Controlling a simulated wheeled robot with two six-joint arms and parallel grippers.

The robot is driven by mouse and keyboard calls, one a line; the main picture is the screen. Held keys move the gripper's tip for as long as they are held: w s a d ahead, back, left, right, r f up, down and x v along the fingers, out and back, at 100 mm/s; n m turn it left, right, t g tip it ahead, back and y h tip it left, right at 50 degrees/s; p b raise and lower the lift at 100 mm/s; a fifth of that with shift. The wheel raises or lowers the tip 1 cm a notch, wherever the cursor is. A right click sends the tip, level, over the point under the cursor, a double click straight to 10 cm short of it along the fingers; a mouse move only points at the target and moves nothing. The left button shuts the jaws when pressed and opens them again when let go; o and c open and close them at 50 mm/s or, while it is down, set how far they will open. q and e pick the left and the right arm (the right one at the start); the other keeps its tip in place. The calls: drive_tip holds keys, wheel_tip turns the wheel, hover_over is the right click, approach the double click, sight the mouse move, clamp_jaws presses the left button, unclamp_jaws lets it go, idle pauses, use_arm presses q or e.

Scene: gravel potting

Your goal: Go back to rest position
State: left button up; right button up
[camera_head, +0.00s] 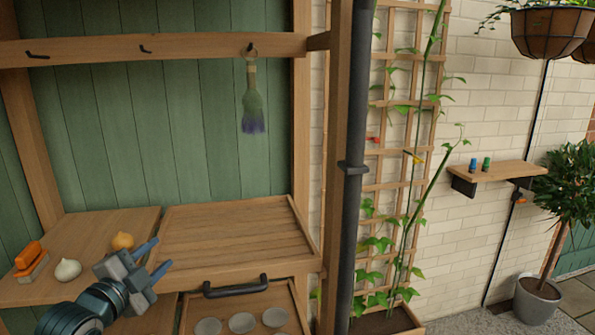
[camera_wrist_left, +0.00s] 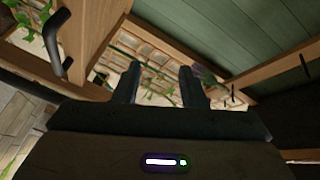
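My left gripper (camera_head: 154,258) is in the lower left of the head view, in front of the wooden bench. Its two blue-grey fingers are spread apart with nothing between them. In the left wrist view the two dark fingers (camera_wrist_left: 160,88) also stand apart and empty. My right gripper shows in neither view.
The potting bench top (camera_head: 235,230) has a brush (camera_head: 29,258), a white bulb (camera_head: 67,270) and an orange-brown bulb (camera_head: 122,241) at left. Below, an open drawer with a dark handle (camera_head: 235,291) holds grey pots (camera_head: 242,322). A dark pipe (camera_head: 351,180) stands right.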

use_arm(q)
drive_tip(key=s+f+n+g+y, duration=0.1)
drive_tip(key=s+f+n+g, duration=0.1)
drive_tip(key=s+f, duration=0.35)
drive_tip(key=s+d+f+n+g+y, duration=0.1)
drive_tip(key=s+f+n+g, duration=0.15)
drive_tip(key=f, duration=0.65)
drive_tip(key=s+f+n+g+y, duration=0.1)
drive_tip(key=s+f+n+g, duration=0.15)
drive_tip(key=s+f, duration=0.4)
drive_tip(key=s+f+n+g+y, duration=0.1)
drive_tip(key=s+f+n+g, duration=0.25)
drive_tip(key=s+f, duration=0.45)
drive_tip(key=s+f+n+g+y, duration=0.1)
drive_tip(key=s+f+n+g, duration=0.3)
drive_tip(key=s, duration=0.7)
drive_tip(key=s+f+x, duration=0.1)
drive_tip(key=s+x, duration=0.2)
drive_tip(key=x, duration=1.2)
drive_tip(key=s+a+f+x, duration=0.1)
drive_tip(key=s+x, duration=0.3)
drive_tip(key=x, duration=1.1)
drive_tip(key=s+a+f+g, duration=0.1)
drive_tip(key=s+f, duration=1.7)
drive_tip(key=f, duration=0.1)
drive_tip(key=shift+s, duration=0.15)
drive_tip(key=shift+n+g, duration=0.25)
